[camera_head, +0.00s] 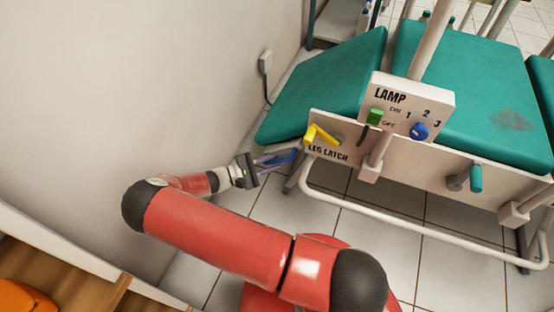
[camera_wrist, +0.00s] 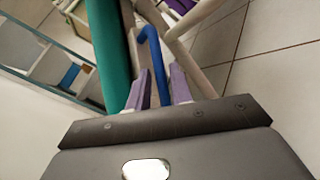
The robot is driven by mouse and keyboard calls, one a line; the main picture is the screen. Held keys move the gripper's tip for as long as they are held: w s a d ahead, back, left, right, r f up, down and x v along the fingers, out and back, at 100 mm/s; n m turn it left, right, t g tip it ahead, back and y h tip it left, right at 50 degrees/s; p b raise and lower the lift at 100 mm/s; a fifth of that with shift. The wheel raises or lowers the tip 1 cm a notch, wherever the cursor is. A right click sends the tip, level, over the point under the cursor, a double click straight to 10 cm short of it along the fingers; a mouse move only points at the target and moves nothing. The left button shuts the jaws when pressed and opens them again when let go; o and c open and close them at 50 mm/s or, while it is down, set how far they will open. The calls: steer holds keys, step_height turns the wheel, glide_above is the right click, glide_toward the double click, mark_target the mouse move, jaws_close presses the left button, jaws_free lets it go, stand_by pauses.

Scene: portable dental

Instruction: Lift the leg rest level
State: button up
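The teal leg rest (camera_head: 325,88) is at the left end of the chair in the head view, apparently sloping down away from the seat. It shows edge-on in the wrist view (camera_wrist: 108,50). A blue handle (camera_head: 284,157) is near its lower end. The yellow leg latch lever (camera_head: 319,134) is on the panel marked LEG LATCH. My gripper (camera_head: 270,160) is low beside the leg rest. Its purple fingers (camera_wrist: 160,85) are apart, and the blue handle (camera_wrist: 152,45) shows between them in the wrist view. Contact with the handle cannot be told.
A lamp panel (camera_head: 412,105) with a green switch and a blue knob stands above the latch panel. A white frame tube (camera_head: 420,232) runs low along the chair. A wall with an outlet (camera_head: 265,62) is at left. A wooden shelf (camera_head: 60,265) is at lower left.

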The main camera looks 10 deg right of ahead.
steer(key=shift+w+d, duration=0.15)
steer(key=shift+d, duration=1.05)
jaws_close()
